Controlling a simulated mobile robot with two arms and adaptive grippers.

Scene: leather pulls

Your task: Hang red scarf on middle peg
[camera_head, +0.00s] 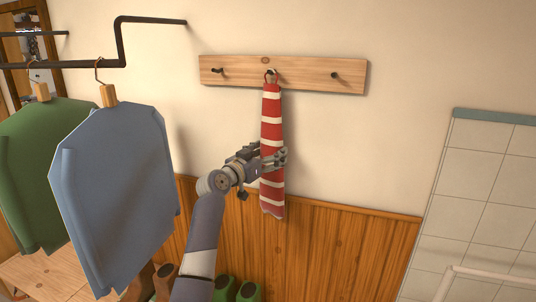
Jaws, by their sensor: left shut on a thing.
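The red scarf (272,109) with pale stripes hangs straight down in front of the wall. A loop at its top is at the middle peg (271,72) of the wooden peg board (300,78); the loop looks to be around the peg, though the small detail is hard to tell. My left gripper (275,158) is shut on the scarf about halfway down, coming from the left. The left peg (218,71) and the right peg (335,75) are bare. My right gripper is not in view.
A black rail (120,40) at the left holds a blue garment (115,180) and a green garment (35,150) on hangers, close to my left arm. Green boots (248,290) stand below on the floor side. A tiled panel (475,200) is at the right.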

